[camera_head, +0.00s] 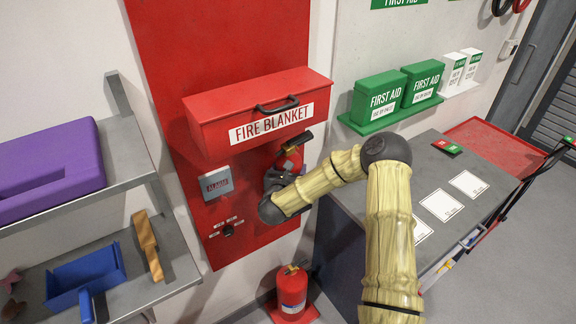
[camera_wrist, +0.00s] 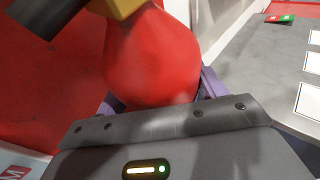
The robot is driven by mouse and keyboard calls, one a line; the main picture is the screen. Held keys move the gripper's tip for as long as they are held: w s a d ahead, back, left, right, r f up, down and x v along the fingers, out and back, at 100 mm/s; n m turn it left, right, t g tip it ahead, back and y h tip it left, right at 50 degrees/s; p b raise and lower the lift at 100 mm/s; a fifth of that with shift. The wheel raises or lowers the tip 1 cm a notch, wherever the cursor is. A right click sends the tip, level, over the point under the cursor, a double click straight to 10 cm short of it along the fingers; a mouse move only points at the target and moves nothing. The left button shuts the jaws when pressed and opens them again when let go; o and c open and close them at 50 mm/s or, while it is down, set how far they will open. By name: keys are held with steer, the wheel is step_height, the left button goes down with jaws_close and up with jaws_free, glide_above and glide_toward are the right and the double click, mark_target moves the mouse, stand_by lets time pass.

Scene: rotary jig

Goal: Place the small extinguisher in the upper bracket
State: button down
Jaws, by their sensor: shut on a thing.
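The small extinguisher (camera_head: 289,160) is red with a black and brass-coloured top. It is upright or nearly so in front of the red wall panel (camera_head: 160,50), just below the fire blanket box. My gripper (camera_head: 283,182) is shut on its body. In the wrist view the red body (camera_wrist: 155,60) fills the space between the purple-edged fingers (camera_wrist: 160,98). I cannot make out the upper bracket; the extinguisher, gripper and box cover that part of the panel. I cannot tell whether the extinguisher touches the panel.
The red fire blanket box (camera_head: 240,105) juts out closely above. A second red extinguisher (camera_head: 291,290) stands on a red base on the floor below. A grey cabinet (camera_head: 345,225) is right of the panel, and grey shelves (camera_head: 130,150) are at left.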

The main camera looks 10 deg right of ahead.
steer(key=shift+w+r, duration=0.15)
steer(key=shift+w, duration=0.05)
steer(key=w+g+p, duration=0.1)
steer(key=p, duration=0.1)
steer(key=w+d+r+g+p, duration=0.1)
steer(key=w, duration=0.1)
steer(key=shift+d+r+y+p, duration=0.1)
steer(key=shift+d+y+p, duration=0.1)
steer(key=shift+y+p, duration=0.2)
steer(key=shift+w+f, duration=0.2)
steer(key=shift+f, duration=0.15)
steer(key=shift+f+p, duration=0.45)
steer(key=shift+f, duration=0.4)
steer(key=shift+c, duration=0.9)
jaws_free()
steer(key=shift+s+f, duration=0.1)
steer(key=shift+s, duration=0.05)
